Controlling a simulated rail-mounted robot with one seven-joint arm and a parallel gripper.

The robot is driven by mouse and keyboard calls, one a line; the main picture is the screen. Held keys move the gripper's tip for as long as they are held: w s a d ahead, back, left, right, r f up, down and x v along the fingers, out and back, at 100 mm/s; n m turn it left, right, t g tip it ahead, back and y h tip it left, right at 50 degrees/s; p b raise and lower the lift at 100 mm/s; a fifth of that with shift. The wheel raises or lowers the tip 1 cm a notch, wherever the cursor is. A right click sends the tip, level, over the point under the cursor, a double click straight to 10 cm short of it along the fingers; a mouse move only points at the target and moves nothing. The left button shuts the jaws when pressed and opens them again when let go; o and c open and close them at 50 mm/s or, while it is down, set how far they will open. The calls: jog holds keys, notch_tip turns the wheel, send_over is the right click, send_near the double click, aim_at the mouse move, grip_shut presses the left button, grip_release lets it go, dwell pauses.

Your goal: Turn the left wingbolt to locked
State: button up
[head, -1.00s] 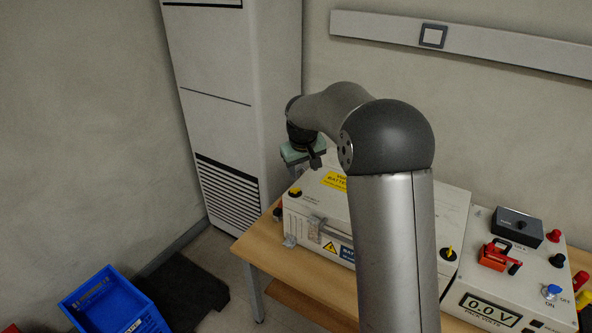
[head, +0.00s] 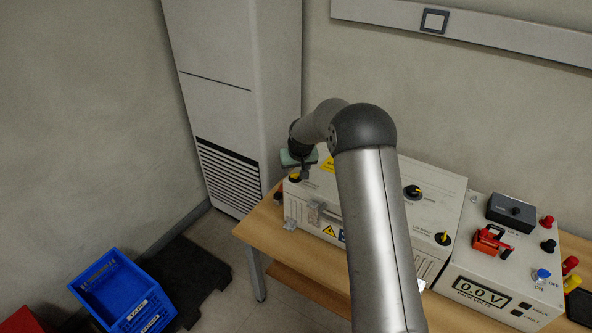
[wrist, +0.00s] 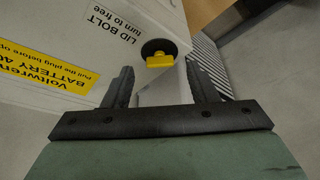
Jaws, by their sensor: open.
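The left wingbolt (head: 294,178) is a yellow tab on a black round base at the near left corner of the white battery case (head: 330,199). In the wrist view, the yellow tab (wrist: 160,62) lies sideways, beside the lid print "LID BOLT turn to free". My gripper (head: 304,171) is over that corner, pointing down. In the wrist view, my gripper (wrist: 160,75) is open, with one dark finger on each side of the wingbolt in the picture. The fingers look apart from the tab; their height above it is hard to judge.
Another yellow-tabbed bolt (head: 443,238) is on the lid's right side, and a black knob (head: 412,191) is farther back. A control box (head: 465,277) reading 0.0 V stands right of the case. A yellow label (wrist: 45,72) lies on the lid. A blue crate (head: 122,290) is on the floor.

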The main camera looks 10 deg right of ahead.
aim_at(295, 175)
jog(key=shift+x, duration=1.1)
jog(key=c, duration=1)
jog(key=shift+a+f+m+b, duration=0.1)
jog(key=shift+f+m+b, duration=0.1)
jog(key=shift+m+b, duration=0.45)
jog(key=m+h+b, duration=0.1)
jog(key=m+b, duration=0.1)
jog(key=shift+a+b, duration=0.15)
jog(key=shift+b, duration=0.15)
jog(key=m+h+b, duration=0.1)
jog(key=m, duration=0.1)
jog(key=m+g+h+b, duration=0.1)
jog(key=m, duration=0.2)
jog(key=shift+a+r+m, duration=0.15)
jog(key=shift+r+m, duration=0.05)
jog(key=shift+m, duration=0.05)
